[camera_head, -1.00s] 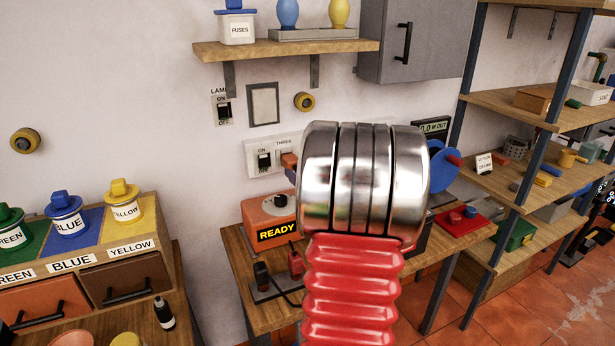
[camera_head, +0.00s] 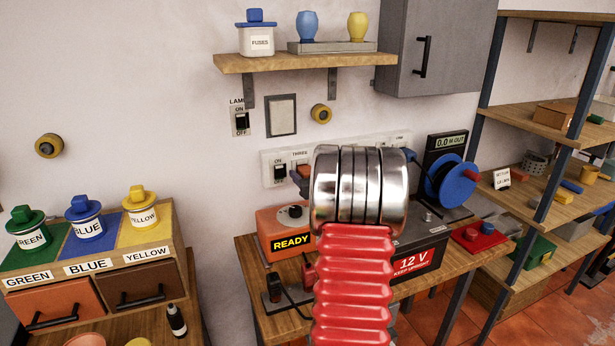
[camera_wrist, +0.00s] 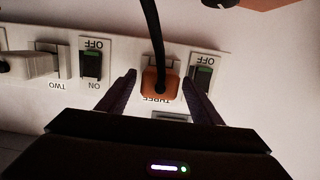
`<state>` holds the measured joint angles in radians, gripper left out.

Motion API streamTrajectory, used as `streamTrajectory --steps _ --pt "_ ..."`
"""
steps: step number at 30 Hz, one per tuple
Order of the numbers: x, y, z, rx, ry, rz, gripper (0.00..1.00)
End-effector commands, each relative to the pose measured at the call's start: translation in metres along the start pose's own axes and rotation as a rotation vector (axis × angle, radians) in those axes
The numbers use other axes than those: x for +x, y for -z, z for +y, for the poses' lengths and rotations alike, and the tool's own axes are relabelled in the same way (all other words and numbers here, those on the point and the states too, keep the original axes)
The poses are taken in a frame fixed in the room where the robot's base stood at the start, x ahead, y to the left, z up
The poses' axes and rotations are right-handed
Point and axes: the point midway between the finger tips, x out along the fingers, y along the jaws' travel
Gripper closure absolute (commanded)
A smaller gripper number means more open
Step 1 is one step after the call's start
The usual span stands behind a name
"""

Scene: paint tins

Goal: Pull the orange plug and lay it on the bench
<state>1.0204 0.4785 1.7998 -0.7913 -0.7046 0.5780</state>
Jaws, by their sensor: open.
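The orange plug (camera_wrist: 160,84) sits in the socket marked THREE on the white wall strip (camera_wrist: 120,52), with a black cord running from it. In the wrist view my gripper (camera_wrist: 160,78) is open, one dark finger on each side of the plug, with a gap visible at each side. In the head view a small part of the plug (camera_head: 303,169) shows beside my metal wrist, which hides most of the gripper. The wooden bench (camera_head: 246,262) stands below the strip.
On the bench stand an orange box reading READY (camera_head: 285,232), a black 12 V battery (camera_head: 420,250), a blue cord reel (camera_head: 445,180) and black and red clamps. A switch (camera_wrist: 201,75) is close beside one finger.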

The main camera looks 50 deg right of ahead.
Motion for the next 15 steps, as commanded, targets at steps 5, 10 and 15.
streamTrajectory --steps 5,10,15 --pt "-0.0003 -0.0002 0.0002 0.0 0.0 0.0 0.44" --pt "-0.0005 -0.0002 0.0004 0.0 -0.001 0.0 0.56" --pt "-0.0005 -0.0002 0.0003 0.0 0.0 0.0 0.68"
